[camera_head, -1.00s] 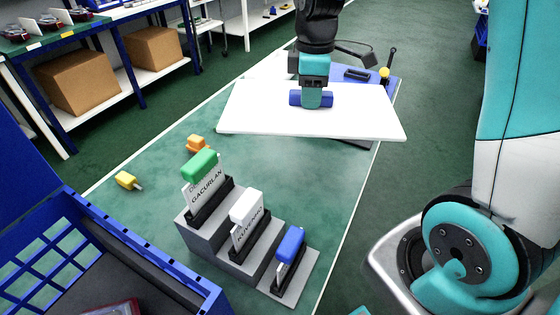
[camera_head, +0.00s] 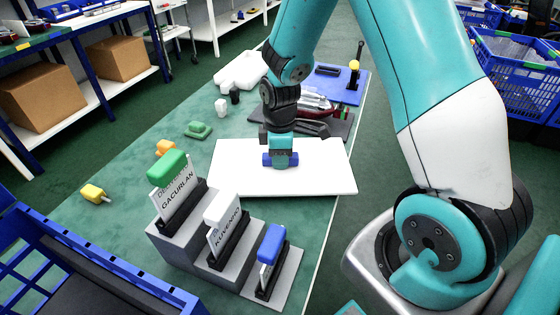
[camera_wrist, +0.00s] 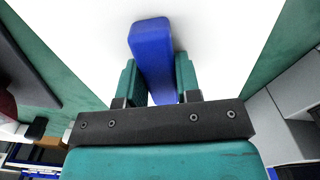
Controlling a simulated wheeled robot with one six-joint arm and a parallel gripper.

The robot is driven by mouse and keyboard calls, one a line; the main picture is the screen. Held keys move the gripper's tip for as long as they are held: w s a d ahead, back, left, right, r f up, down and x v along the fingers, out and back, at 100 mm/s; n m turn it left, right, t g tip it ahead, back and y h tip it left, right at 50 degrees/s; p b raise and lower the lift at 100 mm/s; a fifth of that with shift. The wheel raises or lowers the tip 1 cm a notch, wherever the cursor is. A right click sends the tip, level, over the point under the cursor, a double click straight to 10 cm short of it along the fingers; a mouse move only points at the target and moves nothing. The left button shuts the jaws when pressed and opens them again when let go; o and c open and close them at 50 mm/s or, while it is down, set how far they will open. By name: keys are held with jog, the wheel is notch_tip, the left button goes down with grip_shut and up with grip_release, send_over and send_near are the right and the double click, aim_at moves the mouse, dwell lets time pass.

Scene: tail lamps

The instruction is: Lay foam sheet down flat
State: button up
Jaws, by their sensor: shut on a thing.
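The white foam sheet (camera_head: 320,170) is held level, low over the green table, just behind the stepped stamp stand. A blue handle block (camera_head: 267,159) sits on its top face. My gripper (camera_head: 281,160) is shut on this blue block from above. In the wrist view the block (camera_wrist: 152,55) stands between the two teal fingers (camera_wrist: 158,85), with the white sheet (camera_wrist: 225,35) filling the picture beyond it. I cannot tell whether the underside of the sheet touches anything.
The grey stepped stand (camera_head: 225,270) holds green, white and blue handled stamps in front. A red tail lamp (camera_head: 318,102) lies on a dark tray behind the sheet. A blue open crate (camera_head: 75,265) is at lower left. Small yellow (camera_head: 95,194) and green (camera_head: 198,130) pieces lie on the table.

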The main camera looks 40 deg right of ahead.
jog(key=shift+f, duration=0.75)
jog(key=shift+f, duration=0.2)
jog(key=o, duration=0.9)
jog(key=shift+r, duration=0.1)
jog(key=shift+r, duration=0.1)
